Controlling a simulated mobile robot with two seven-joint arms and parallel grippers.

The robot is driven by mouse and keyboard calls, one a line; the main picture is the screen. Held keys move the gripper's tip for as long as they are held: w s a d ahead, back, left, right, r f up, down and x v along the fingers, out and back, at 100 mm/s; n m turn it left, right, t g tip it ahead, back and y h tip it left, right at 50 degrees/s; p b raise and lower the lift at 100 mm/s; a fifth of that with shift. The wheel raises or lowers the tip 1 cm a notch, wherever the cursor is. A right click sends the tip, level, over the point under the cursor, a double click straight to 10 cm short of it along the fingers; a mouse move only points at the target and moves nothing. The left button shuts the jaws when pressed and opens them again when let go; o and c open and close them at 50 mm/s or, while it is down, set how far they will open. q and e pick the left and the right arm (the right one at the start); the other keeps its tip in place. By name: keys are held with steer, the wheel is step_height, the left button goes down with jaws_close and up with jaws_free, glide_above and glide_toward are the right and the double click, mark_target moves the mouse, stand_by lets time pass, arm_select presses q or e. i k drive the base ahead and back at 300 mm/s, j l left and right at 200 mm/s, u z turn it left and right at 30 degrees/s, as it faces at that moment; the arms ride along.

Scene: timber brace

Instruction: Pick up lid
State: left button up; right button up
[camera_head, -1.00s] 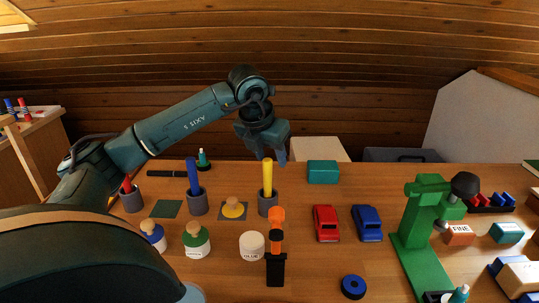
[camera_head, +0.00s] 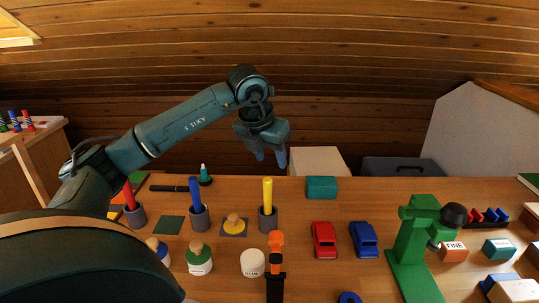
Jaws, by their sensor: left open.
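A yellow lid with a round wooden knob (camera_head: 234,221) lies on a dark square pad on the workbench (camera_head: 300,200), left of the middle. An open-looking white jar marked as glue (camera_head: 252,265) stands in front of it. Two other jars carry lids, one with a green lid (camera_head: 199,253) and one with a blue lid, partly hidden by my arm. My left gripper (camera_head: 270,157) hangs open and empty near the far edge of the bench, beyond and to the right of the yellow lid, clear of everything. My right gripper is out of view.
Grey cups hold red, blue (camera_head: 198,198) and yellow (camera_head: 267,205) sticks around the lid. An orange-topped tool (camera_head: 276,262) stands in front. Red (camera_head: 323,240) and blue (camera_head: 364,239) cars, a teal block (camera_head: 321,187) and a green stand (camera_head: 412,250) are to the right.

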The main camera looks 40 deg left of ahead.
mark_target(234, 225)
steer(key=k, duration=1.5)
